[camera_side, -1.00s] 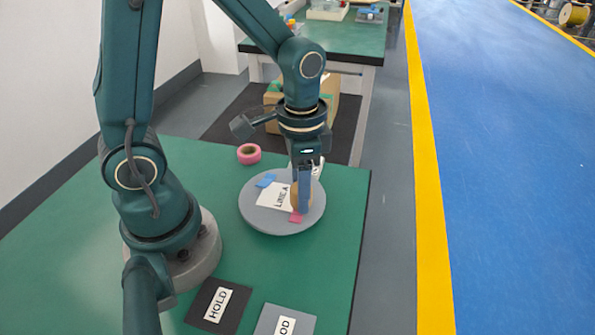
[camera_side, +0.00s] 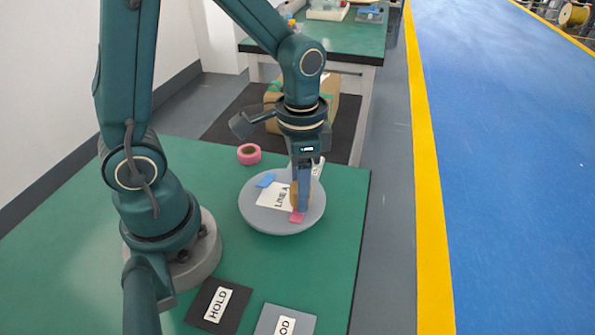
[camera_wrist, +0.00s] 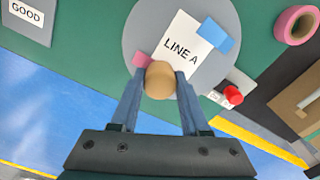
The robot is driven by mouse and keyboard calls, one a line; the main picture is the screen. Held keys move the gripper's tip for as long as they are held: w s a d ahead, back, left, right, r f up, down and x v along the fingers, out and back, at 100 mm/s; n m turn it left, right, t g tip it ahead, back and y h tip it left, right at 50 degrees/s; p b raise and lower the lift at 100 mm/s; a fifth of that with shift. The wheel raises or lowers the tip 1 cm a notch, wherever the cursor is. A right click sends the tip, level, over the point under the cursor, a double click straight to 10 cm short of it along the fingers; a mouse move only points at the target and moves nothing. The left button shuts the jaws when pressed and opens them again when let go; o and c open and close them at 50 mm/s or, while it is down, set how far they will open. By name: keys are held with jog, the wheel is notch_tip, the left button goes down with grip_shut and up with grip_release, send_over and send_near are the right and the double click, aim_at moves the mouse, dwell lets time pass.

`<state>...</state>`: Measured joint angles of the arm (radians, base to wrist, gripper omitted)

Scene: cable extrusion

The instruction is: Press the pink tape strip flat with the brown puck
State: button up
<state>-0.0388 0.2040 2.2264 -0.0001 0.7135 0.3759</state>
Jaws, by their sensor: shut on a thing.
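The brown puck (camera_wrist: 160,80) is held between the two fingers of my gripper (camera_wrist: 158,88); in the side view the puck (camera_side: 294,196) is partly hidden behind a finger. The pink tape strip (camera_wrist: 142,60) lies at the edge of the white LINE A card (camera_wrist: 180,46), beside the puck and partly covered by it in the wrist view. The strip also shows in the side view (camera_side: 297,218), just below my fingertips. The card lies on a round grey disc (camera_side: 262,222). Whether the puck touches the strip I cannot tell.
A blue tape strip (camera_side: 266,181) lies at the card's other corner. A red button (camera_wrist: 233,95) is near the disc. HOLD (camera_side: 217,304) and GOOD (camera_wrist: 27,14) plates lie on the green table.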

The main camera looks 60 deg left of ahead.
jog(key=shift+r, duration=3.35)
